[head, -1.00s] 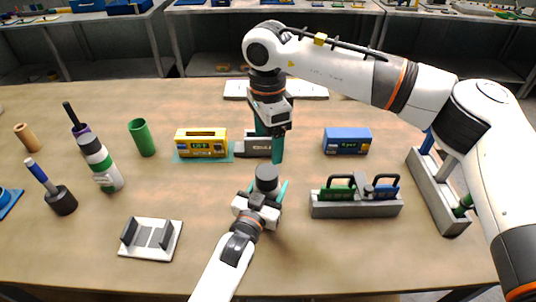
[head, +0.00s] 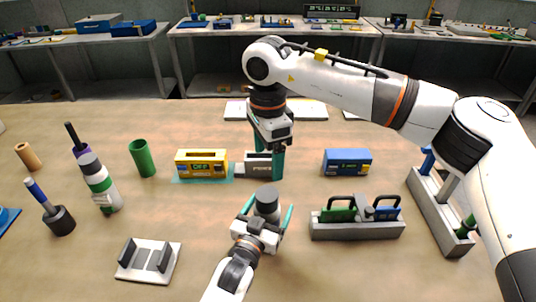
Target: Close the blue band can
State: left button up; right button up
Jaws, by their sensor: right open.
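A can with a dark grey lid-like top (head: 267,198) stands on the table at the front middle; no blue band can be made out on its visible part. My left gripper (head: 267,211) reaches it from the front. Its teal fingers are spread on either side of the can, with small gaps showing. My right gripper (head: 268,162) points down behind the can, open. Its fingers are at a small grey and white device with a dark label (head: 258,168); the near finger hides part of it. A white bottle with a green band and grey top (head: 101,186) stands at the left.
A yellow box (head: 201,164) sits left of the device, and a blue box (head: 347,162) to its right. A grey rack with green and blue handles (head: 357,229) stands at front right. A green cup (head: 142,159) is at left. Front left holds a white stand (head: 149,260).

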jog(key=shift+f+b, duration=0.9)
pick_arm(q)
jog(key=v, duration=1.1)
jog(key=shift+s, duration=0.3)
jog(key=shift+a, duration=0.1)
